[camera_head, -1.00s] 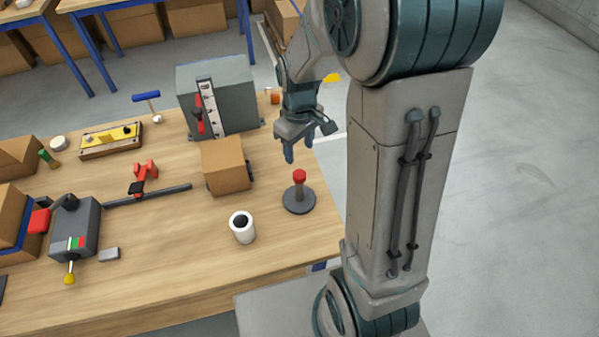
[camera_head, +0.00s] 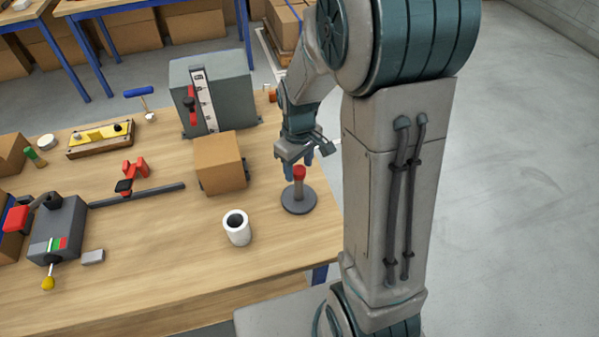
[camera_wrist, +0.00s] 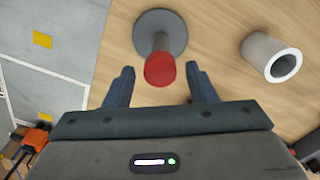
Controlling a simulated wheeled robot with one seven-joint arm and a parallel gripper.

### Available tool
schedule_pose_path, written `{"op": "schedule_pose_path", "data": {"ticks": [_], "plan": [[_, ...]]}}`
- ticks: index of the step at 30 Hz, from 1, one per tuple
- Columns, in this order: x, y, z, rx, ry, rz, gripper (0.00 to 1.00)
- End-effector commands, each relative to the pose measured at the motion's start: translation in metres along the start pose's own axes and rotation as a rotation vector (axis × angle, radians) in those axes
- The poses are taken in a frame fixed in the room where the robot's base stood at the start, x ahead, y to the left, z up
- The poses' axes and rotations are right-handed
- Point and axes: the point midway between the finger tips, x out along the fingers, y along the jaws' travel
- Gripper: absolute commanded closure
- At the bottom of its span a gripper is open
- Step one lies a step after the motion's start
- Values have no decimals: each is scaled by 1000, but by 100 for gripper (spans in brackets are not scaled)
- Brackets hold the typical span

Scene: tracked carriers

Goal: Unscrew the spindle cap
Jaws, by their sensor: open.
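The spindle is an upright post on a round dark base (camera_head: 298,201) near the right edge of the table. Its red cap (camera_head: 299,172) sits on top of the post. My gripper (camera_head: 300,172) is just above and behind the spindle, pointing down. In the wrist view the red cap (camera_wrist: 160,70) lies between the two open fingers (camera_wrist: 160,84), with a gap on each side. The base (camera_wrist: 160,28) shows beyond it. I cannot tell the exact height of the fingertips against the cap.
A cardboard box (camera_head: 221,162) and a grey cabinet with a red lever (camera_head: 212,95) stand behind. The table front (camera_head: 200,275) is clear.

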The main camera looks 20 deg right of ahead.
Motion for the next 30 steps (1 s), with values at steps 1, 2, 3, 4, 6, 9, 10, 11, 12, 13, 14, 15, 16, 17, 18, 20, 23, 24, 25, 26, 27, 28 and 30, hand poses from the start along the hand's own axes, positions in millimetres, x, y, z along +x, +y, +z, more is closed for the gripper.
{"op": "schedule_pose_path", "data": {"ticks": [1, 2, 3, 4, 6, 9, 10, 11, 12, 13, 14, 15, 16, 17, 18, 20, 23, 24, 25, 26, 27, 28, 30], "plan": [[0, 0, 0, 0, 0, 0, 49], [0, 0, 0, 0, 0, 0, 52], [0, 0, 0, 0, 0, 0, 63], [0, 0, 0, 0, 0, 0, 71], [0, 0, 0, 0, 0, 0, 80], [0, 0, 0, 0, 0, 0, 81], [0, 0, 0, -2, 0, 0, 81], [0, 0, 0, -6, 0, 0, 81], [0, 0, 0, -22, 0, 0, 81], [0, 0, 0, -40, 0, 0, 81], [0, 0, 0, -66, 0, 0, 81], [1, 0, 0, -109, 0, 0, 81], [0, 0, 0, -146, 0, 0, 81], [0, 0, 0, -182, 0, 0, 81], [0, 0, 0, -231, 0, 0, 81], [0, 0, 0, -306, 0, -1, 81], [0, 0, 0, -427, 0, -1, 81], [0, 0, 0, -477, -1, -1, 81], [-1, 0, 0, -513, -1, -1, 81], [-1, 0, 0, -549, -1, -1, 81], [-1, 0, 0, -598, -1, -1, 81], [-1, 0, 0, -634, -1, -1, 81], [-1, 0, 0, -715, -1, -2, 81]]}}
